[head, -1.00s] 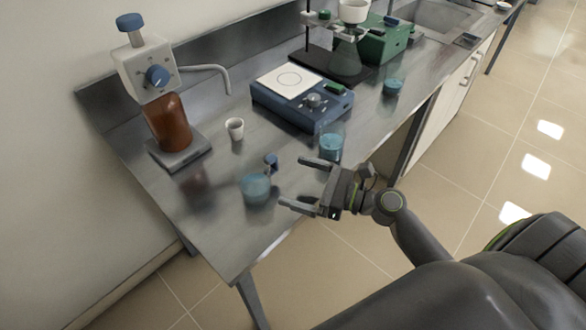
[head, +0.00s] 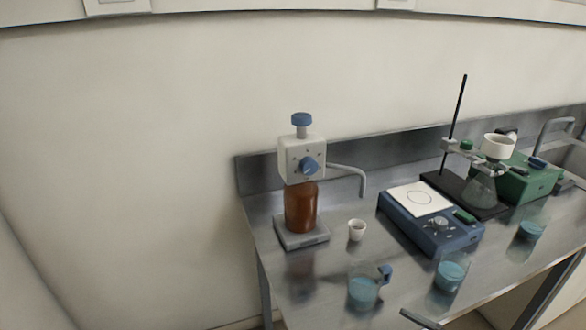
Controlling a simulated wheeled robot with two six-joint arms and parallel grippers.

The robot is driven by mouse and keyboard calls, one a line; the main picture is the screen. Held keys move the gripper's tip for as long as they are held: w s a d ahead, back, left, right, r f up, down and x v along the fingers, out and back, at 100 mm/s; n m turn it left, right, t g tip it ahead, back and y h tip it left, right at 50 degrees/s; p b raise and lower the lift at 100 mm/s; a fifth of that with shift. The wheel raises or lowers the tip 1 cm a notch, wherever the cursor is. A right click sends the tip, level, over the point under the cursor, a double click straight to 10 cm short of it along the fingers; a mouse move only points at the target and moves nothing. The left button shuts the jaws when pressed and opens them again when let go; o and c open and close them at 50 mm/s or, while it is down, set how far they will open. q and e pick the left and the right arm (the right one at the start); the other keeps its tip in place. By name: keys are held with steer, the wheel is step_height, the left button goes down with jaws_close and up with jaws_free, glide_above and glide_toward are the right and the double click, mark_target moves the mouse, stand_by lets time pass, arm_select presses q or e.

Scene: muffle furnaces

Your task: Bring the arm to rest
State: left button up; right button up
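Only one dark fingertip of my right gripper (head: 420,319) shows, at the bottom edge of the head view. It is in front of the bench, below the beakers of blue liquid. The rest of that gripper and its arm is out of the picture, so its opening cannot be told. My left gripper is not in view.
The steel bench (head: 325,272) bears a brown bottle (head: 301,208) with a dispenser, a white cup (head: 357,230), a blue hotplate (head: 432,222), a flask stand (head: 460,110) and a green box (head: 530,180). Blue-liquid beakers (head: 363,292) (head: 450,275) stand near the front edge.

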steer(key=s+f+n+g+h, duration=0.55)
steer(key=s+f+n, duration=0.35)
steer(key=n, duration=0.6)
steer(key=s+d+n+g+h, duration=0.2)
steer(key=s+d+n+h, duration=0.5)
steer(key=s+d+h, duration=0.3)
step_height(320, 180, down, 23)
steer(key=d+g+y, duration=0.1)
steer(key=g+y, duration=0.1)
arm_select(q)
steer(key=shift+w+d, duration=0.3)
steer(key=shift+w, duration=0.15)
arm_select(e)
steer(key=s+a+f, duration=0.1)
steer(key=s+f, duration=1.5)
steer(key=f, duration=0.1)
steer(key=shift+a+g, duration=0.15)
steer(key=shift+g, duration=0.2)
